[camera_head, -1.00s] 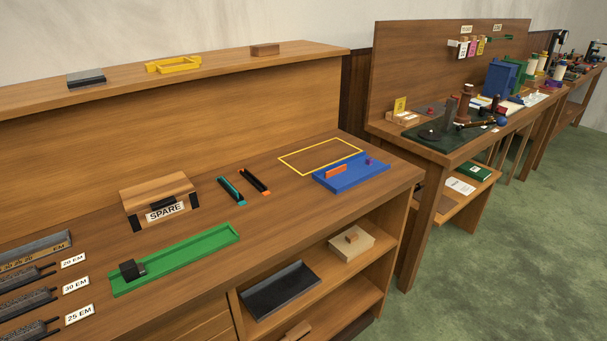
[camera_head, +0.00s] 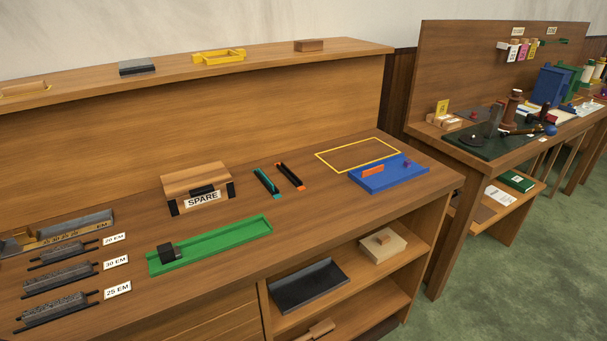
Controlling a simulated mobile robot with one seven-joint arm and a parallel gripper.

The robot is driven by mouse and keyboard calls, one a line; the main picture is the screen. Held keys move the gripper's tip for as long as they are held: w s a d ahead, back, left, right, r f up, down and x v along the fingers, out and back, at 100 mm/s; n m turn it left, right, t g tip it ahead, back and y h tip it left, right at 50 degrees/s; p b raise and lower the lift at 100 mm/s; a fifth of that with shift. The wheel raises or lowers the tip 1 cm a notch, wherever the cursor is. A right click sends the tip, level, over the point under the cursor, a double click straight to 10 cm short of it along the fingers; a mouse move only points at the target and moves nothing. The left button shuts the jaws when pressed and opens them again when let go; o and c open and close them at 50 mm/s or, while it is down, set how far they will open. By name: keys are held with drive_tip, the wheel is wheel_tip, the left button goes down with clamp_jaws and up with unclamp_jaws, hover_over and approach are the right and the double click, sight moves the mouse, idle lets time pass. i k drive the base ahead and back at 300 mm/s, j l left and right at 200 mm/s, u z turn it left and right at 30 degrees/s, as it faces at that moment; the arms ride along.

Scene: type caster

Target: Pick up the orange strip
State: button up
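Two slim strips lie side by side on the bench top. The right one is a dark strip with orange ends (camera_head: 291,177), and the left one is dark with teal (camera_head: 267,182). An orange bar (camera_head: 373,170) also sits on the blue tray (camera_head: 392,182) at the right of the bench, beside a small purple knob (camera_head: 407,163). I cannot tell for sure which of the two orange things is the strip. My gripper is not in view.
A wooden SPARE box (camera_head: 197,182) stands left of the strips. A green tray (camera_head: 225,242) with a black block (camera_head: 167,252) lies in front. A yellow outline (camera_head: 342,148) marks bare wood behind the blue tray. A second bench (camera_head: 465,152) stands to the right, past a gap.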

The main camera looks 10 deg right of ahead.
sight(374, 169)
drive_tip(key=i+l+z, duration=0.2)
drive_tip(key=z, duration=0.3)
drive_tip(key=i+l+z, duration=0.2)
drive_tip(key=z, duration=0.3)
drive_tip(key=i+j, duration=0.2)
drive_tip(key=i, duration=0.25)
drive_tip(key=i+j, duration=0.15)
drive_tip(key=i, duration=0.35)
